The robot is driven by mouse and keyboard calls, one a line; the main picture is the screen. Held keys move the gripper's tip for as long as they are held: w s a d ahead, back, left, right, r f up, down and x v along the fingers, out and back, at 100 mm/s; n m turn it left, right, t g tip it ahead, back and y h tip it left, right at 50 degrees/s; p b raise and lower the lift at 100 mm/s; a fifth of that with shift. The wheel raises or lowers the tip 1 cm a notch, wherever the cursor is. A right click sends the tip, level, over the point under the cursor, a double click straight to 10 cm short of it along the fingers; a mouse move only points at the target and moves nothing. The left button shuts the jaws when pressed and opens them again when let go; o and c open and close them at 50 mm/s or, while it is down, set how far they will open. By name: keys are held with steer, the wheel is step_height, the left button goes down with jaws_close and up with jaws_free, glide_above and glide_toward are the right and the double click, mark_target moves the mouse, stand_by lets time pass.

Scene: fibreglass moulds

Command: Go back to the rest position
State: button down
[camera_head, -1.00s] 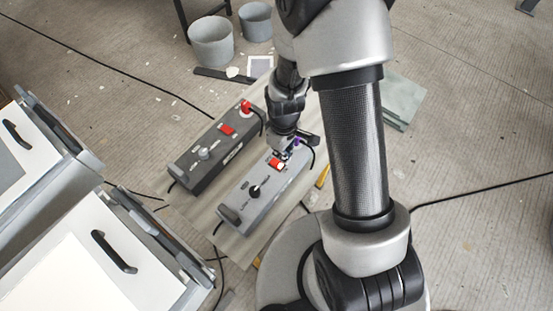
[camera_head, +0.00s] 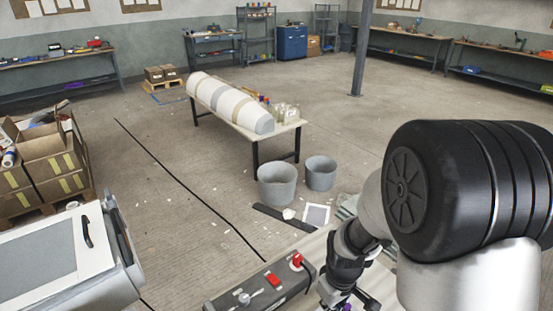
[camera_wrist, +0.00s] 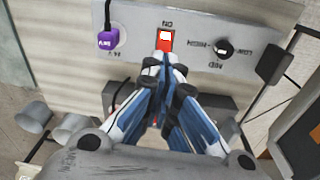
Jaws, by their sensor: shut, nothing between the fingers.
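My gripper (camera_wrist: 164,78) is shut and empty in the wrist view, its blue-and-white fingers together. Its tips are close to the red switch (camera_wrist: 165,40) on a light grey control box (camera_wrist: 137,18); I cannot tell whether they touch it. A purple plug (camera_wrist: 108,38) and a black LOW-MED-HIGH knob (camera_wrist: 223,48) sit on either side of the switch. In the head view my gripper (camera_head: 350,298) is at the bottom edge, partly cut off, right of a dark control box (camera_head: 235,296) with a red switch (camera_head: 273,279) and a red knob (camera_head: 297,260).
Two grey buckets (camera_head: 277,184) stand beyond the boxes. A white table (camera_head: 286,130) bears a long mould (camera_head: 225,100). A white-topped cabinet (camera_head: 95,225) and cardboard boxes (camera_head: 45,160) are at the left. A post (camera_head: 362,50) stands farther back.

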steer(key=s+r+m+t, duration=0.1)
steer(key=s+r, duration=0.1)
steer(key=r, duration=0.6)
steer(key=s+r+m+t, duration=0.1)
steer(key=s+r+m, duration=0.15)
steer(key=r, duration=0.45)
steer(key=s+r+m+t, duration=0.1)
steer(key=s+r+m, duration=0.1)
steer(key=s+r, duration=0.7)
steer(key=shift+s+t, duration=0.4)
steer(key=shift+s, duration=0.65)
steer(key=shift+m, duration=0.25)
